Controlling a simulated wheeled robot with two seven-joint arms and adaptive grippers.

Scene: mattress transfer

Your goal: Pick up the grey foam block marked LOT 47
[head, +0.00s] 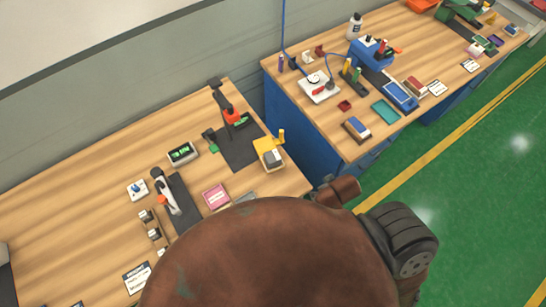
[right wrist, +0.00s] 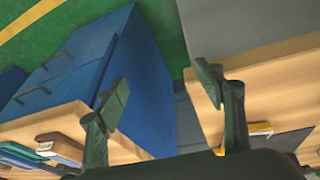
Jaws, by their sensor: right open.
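A small grey block (head: 273,157) sits in a yellow holder (head: 263,143) near the right edge of the near wooden bench. I cannot read any LOT 47 marking, so I cannot tell whether it is the named foam block. My right gripper (right wrist: 163,82) is open in the right wrist view, with nothing between its fingers. Past its right finger, a yellow piece (right wrist: 260,128) shows on a wooden top. My right gripper does not show in the head view, and my left gripper is in neither view.
The near bench (head: 60,220) carries a dark mat with a press (head: 232,117), a display box (head: 182,153) and a pink block (head: 215,196). A second bench on a blue cabinet (head: 290,120) stands beyond a gap, crowded with tools. Green floor (head: 470,210) lies open at right.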

